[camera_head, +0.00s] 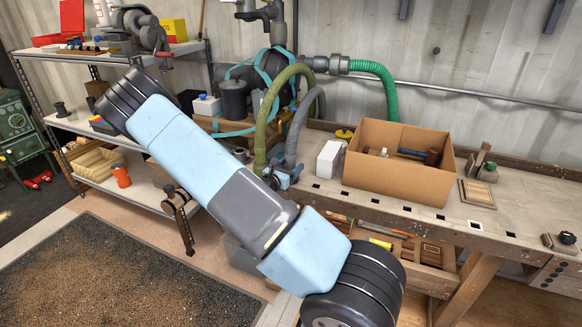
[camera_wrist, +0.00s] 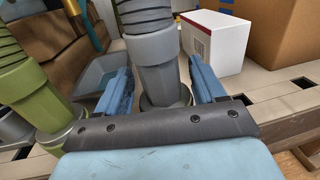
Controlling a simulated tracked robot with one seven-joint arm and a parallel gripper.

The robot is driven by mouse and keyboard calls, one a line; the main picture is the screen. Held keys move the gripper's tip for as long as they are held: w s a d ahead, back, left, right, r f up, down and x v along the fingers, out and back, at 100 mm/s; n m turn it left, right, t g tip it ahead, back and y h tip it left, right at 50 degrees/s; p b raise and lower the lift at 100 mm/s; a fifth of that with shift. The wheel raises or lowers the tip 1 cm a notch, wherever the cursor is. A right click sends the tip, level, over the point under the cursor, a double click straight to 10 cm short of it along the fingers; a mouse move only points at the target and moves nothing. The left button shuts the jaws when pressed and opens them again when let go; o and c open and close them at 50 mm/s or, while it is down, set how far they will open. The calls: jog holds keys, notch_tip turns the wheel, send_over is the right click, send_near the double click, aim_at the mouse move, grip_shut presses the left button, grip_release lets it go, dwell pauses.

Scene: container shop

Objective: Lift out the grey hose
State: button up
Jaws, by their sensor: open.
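The grey hose (camera_head: 298,122) rises in a curve at the left end of the workbench in the head view, just right of an olive-green hose (camera_head: 268,112). In the wrist view the grey hose's thick lower end (camera_wrist: 160,62) stands between the two blue fingers of my gripper (camera_wrist: 163,85). The fingers are apart, one on each side of it. Whether either finger touches it I cannot tell. The foot of the hose sits in a round grey collar, partly hidden by my gripper's dark front plate. In the head view my gripper (camera_head: 283,177) is small beside the hose's foot.
The olive hose end (camera_wrist: 32,100) stands close on the left in the wrist view. A white box (camera_wrist: 215,40) and a cardboard box (camera_head: 398,178) are to the right. A green hose (camera_head: 378,80) hangs behind. Below the bench is an open drawer (camera_head: 432,272).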

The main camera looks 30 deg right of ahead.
jog(key=shift+w+d, duration=0.1)
jog(key=shift+d, duration=0.05)
jog(key=c, duration=1.2)
jog(key=shift+o, duration=0.2)
